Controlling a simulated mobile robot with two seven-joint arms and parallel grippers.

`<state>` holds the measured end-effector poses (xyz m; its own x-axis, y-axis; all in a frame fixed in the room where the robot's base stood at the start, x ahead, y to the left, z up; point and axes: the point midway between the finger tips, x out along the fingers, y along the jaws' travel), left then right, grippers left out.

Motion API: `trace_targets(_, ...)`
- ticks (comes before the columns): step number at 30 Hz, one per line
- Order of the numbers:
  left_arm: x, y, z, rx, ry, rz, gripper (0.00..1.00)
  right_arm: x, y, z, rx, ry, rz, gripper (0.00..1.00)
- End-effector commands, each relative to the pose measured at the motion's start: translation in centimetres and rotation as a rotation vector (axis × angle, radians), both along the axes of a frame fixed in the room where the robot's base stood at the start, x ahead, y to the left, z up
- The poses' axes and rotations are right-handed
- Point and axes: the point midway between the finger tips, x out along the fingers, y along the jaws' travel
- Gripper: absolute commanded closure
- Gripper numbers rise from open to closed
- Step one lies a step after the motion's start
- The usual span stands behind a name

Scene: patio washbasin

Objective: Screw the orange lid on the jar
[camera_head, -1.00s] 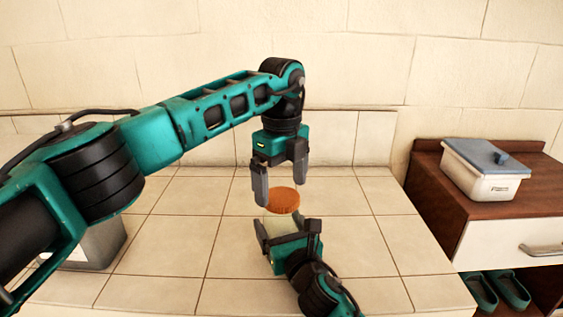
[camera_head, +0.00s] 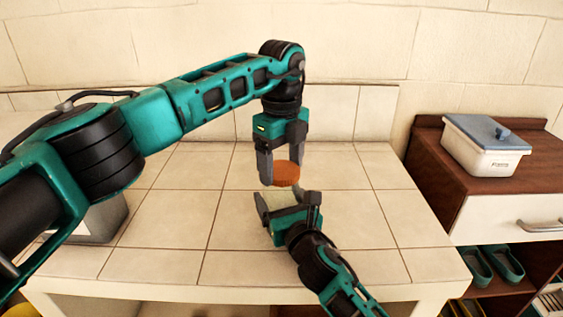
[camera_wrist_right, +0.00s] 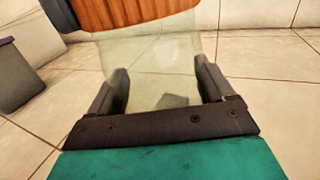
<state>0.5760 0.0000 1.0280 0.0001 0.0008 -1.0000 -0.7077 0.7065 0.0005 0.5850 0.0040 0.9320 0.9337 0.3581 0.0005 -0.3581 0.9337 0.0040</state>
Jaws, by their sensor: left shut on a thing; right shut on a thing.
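The clear jar (camera_head: 277,200) stands upright over the tiled counter in the head view, partly hidden by my right gripper. My right gripper (camera_head: 287,205) is shut on the jar's sides. In the right wrist view the pale, see-through jar (camera_wrist_right: 160,68) sits between its two fingers (camera_wrist_right: 160,92). The orange lid (camera_head: 286,175) lies level at the jar's top; the wrist view shows its ribbed edge (camera_wrist_right: 130,12) right over the jar. I cannot tell whether its thread has caught. My left gripper (camera_head: 282,172) points down from above and is shut on the lid, one finger on either side.
The tiled counter (camera_head: 180,225) is mostly clear around the jar. A grey-white container (camera_head: 95,222) stands at the left, partly behind my left arm. At the right, a white box with a blue lid (camera_head: 485,145) sits on a brown cabinet (camera_head: 525,185), with teal slippers (camera_head: 490,262) below.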

Motion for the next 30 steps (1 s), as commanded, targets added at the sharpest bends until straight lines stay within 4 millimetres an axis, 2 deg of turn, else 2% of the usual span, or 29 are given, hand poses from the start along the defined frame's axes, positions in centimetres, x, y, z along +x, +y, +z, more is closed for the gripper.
trace_targets(1,-0.01,0.00,0.02,0.001,0.001,0.000,0.53,0.00,-0.02,-0.07,0.001,0.003,-0.001,1.00)
trace_targets(4,-0.02,-0.01,0.02,0.001,0.001,0.000,0.62,0.01,-0.03,-0.07,0.001,0.003,-0.001,1.00)
trace_targets(8,-0.02,-0.01,0.03,0.001,0.001,-0.032,0.62,0.01,-0.03,-0.07,0.001,0.003,-0.001,1.00)
trace_targets(11,-0.01,0.00,0.03,0.001,0.001,-0.143,0.62,0.01,-0.03,-0.07,0.001,0.003,-0.001,1.00)
trace_targets(30,-0.04,-0.01,-0.06,0.000,0.004,-1.373,0.62,0.02,-0.06,-0.08,0.001,0.003,-0.002,1.00)
